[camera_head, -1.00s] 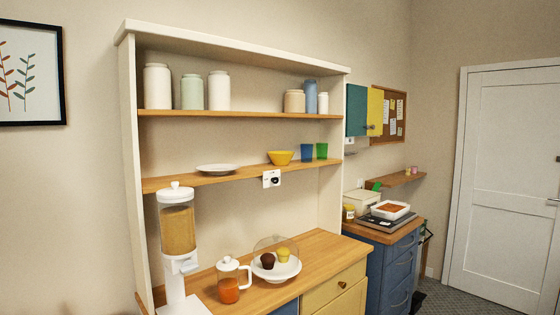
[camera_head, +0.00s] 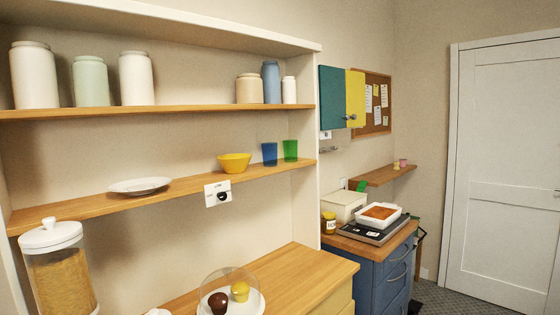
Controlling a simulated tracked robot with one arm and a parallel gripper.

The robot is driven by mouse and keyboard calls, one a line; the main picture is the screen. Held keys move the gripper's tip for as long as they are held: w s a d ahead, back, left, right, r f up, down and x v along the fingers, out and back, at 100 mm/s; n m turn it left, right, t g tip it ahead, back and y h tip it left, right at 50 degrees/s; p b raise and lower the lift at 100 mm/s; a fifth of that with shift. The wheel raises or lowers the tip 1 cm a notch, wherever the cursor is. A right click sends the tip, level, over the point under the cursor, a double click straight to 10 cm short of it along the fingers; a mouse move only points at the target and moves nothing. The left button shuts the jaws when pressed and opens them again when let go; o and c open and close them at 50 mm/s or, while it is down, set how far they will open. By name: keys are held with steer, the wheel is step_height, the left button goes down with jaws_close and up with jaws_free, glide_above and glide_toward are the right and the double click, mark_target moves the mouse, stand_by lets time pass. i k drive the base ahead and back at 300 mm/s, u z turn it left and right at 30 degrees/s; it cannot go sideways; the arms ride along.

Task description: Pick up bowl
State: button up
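A yellow bowl (camera_head: 234,163) stands upright on the middle shelf (camera_head: 75,205) of a white shelf unit. It is between a white plate on the left and a blue cup on the right. My gripper is not visible in this view, so I cannot see its state or its distance from the bowl.
A white plate (camera_head: 140,186), a blue cup (camera_head: 269,154) and a green cup (camera_head: 290,150) share the bowl's shelf. A cereal dispenser (camera_head: 60,270) rises at lower left. Jars stand above.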

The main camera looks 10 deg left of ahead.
mark_target(233, 163)
steer(key=z, duration=0.15)
steer(key=i, duration=2.8)
steer(key=u, duration=0.35)
